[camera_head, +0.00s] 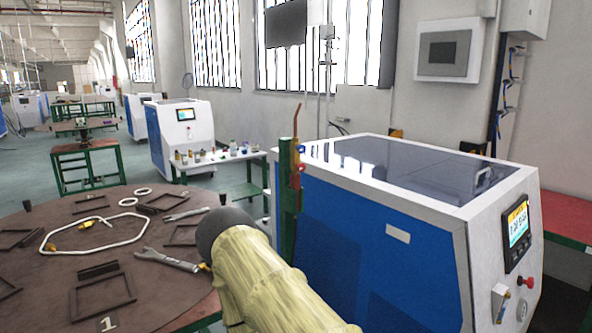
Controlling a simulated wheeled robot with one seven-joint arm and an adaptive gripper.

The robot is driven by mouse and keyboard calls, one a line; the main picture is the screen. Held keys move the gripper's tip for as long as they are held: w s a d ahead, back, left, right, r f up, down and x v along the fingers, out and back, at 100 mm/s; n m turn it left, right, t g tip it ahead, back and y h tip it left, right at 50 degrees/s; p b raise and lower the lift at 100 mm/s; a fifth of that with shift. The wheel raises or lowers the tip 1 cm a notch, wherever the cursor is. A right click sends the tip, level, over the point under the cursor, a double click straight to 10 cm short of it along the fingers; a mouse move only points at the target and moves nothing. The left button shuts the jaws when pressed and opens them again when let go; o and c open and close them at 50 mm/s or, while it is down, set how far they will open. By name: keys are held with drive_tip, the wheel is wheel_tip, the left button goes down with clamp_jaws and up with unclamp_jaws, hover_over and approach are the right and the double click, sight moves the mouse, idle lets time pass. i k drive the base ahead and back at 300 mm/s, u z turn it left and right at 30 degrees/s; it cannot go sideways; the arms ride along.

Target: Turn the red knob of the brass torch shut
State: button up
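The brass torch (297,150) stands upright at the top of a green post, beside the left edge of the blue and white generator, with a thin copper tube rising from it. A small red knob (296,180) sits on its lower part, and a blue piece shows higher on its right side. The knob is too small to tell how far it is turned. My arm, in a pale yellow sleeve with a dark rounded end, reaches up from the bottom, left of and below the torch. No gripper fingers show.
The generator (385,235) fills the right, with a screen and red button on its front. A round brown table (60,290) at left holds wrenches, frames and a pale hose loop. A white bench (215,160) with small bottles stands behind.

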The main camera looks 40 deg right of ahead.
sight(301, 168)
drive_tip(key=z, duration=0.55)
drive_tip(key=k, duration=0.15)
drive_tip(key=z, duration=0.65)
drive_tip(key=i, duration=0.5)
